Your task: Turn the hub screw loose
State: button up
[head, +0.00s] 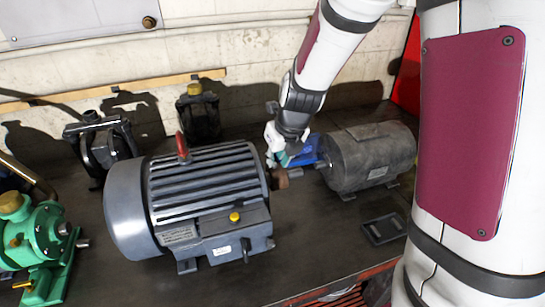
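A large grey finned motor (205,190) lies on the dark bench in the head view, with its shaft end to the right. A brown, rusty-looking hub (280,179) sits at that end. I cannot make out its screw at this size. My gripper (279,158) points down right at the hub, just above or behind it. Its fingers are small and partly hidden, so I cannot tell their opening, whether they touch the hub, or whether they hold anything.
A dark grey cylindrical motor (370,157) stands close on the right, with a blue object (308,150) beside it behind my gripper. A green pump (40,240) is at left. Black fixtures (103,145) stand behind. A small black tray (384,229) lies at right; the front bench is clear.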

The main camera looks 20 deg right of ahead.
jog(key=shift+w+f, duration=0.25)
jog(key=shift+f, duration=0.35)
grip_shut()
